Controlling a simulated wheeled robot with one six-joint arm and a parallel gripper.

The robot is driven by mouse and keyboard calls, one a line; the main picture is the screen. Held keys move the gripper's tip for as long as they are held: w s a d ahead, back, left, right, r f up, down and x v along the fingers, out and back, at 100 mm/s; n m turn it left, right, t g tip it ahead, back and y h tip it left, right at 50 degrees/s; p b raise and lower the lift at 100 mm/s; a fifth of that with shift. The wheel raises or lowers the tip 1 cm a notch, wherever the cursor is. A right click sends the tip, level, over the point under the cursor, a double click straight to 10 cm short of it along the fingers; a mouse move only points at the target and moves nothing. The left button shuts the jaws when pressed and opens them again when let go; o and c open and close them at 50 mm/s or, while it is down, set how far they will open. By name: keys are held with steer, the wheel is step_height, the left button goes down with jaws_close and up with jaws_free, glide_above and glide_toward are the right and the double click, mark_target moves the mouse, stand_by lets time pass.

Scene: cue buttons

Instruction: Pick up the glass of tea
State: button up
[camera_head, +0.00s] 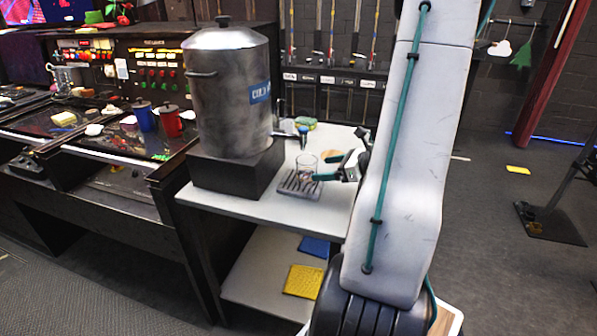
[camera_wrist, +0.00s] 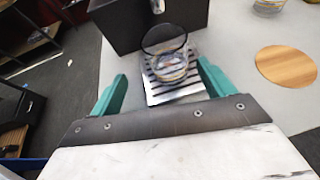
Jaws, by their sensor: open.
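A clear glass (camera_head: 307,166) stands upright on a slotted drip tray (camera_head: 290,187) by the tap of a large metal urn (camera_head: 230,95). In the wrist view the glass (camera_wrist: 168,62) shows a patterned band, and I cannot tell whether it holds tea. My gripper (camera_head: 330,167) is open, just right of the glass in the head view. In the wrist view, my gripper (camera_wrist: 162,72) has one teal finger on either side of the tray (camera_wrist: 176,90), with the glass ahead between them. No contact with the glass shows.
The urn stands on a black box (camera_head: 235,170) at the left of the white table (camera_head: 270,210). A round wooden coaster (camera_wrist: 287,66) lies to the right in the wrist view, with another glass (camera_wrist: 268,6) farther back. Blue and red mugs (camera_head: 170,120) stand on the left counter.

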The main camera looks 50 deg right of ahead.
mark_target(307, 166)
steer(key=x, duration=0.4)
steer(key=d+x, duration=0.1)
steer(key=x, duration=0.2)
steer(key=shift+f, duration=0.4)
steer(key=shift+w+a+f, duration=0.1)
steer(key=shift+w+f, duration=0.1)
steer(key=shift+w, duration=0.35)
steer(key=c, duration=1.3)
steer(key=shift+r, duration=0.15)
steer(key=shift+r, duration=0.7)
steer(key=s+d, duration=0.2)
steer(key=s, duration=0.6)
steer(key=s+d, duration=0.2)
steer(key=s, duration=0.7)
steer(key=shift+s+d, duration=0.2)
steer(key=shift+d, duration=0.1)
